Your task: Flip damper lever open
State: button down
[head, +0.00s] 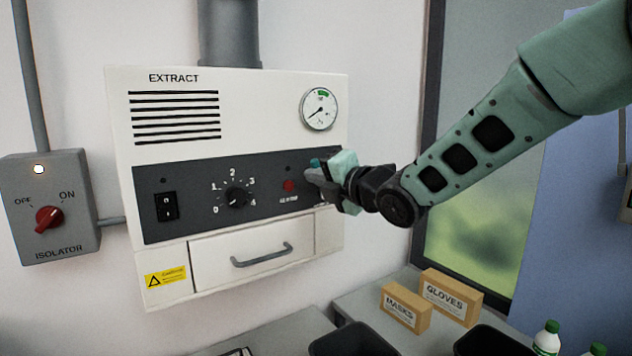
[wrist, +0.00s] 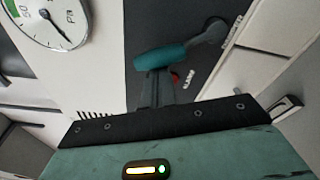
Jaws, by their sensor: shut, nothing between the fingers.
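The damper lever (wrist: 165,56) is a teal handle on a grey arm, pivoting on the dark panel strip of the extract unit in the wrist view. In the head view only a bit of its teal handle (head: 315,162) shows, the rest hidden behind my gripper. My gripper (head: 311,174) is at the right end of the dark panel. Its dark fingers (wrist: 155,84) are shut with nothing between them, and their tips are right at the handle. I cannot tell whether they touch it.
The extract unit (head: 260,100) carries a round gauge (head: 319,109), a dial (head: 236,197), a black switch (head: 166,206) and a drawer handle (head: 262,256). A red-knobbed isolator (head: 60,235) is at left. Boxes of masks (head: 405,307) and gloves (head: 450,297) stand below.

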jog(key=w+d+r+m+b, duration=0.1)
jog(key=w+d+m+b, duration=0.3)
jog(key=m+b, duration=0.3)
jog(key=shift+d+r+m+t+y, duration=0.25)
jog(key=shift+d+m+t+y, duration=0.15)
jog(key=shift+d+m, duration=0.7)
jog(key=shift+a, duration=0.2)
jog(key=shift+a+r, duration=0.1)
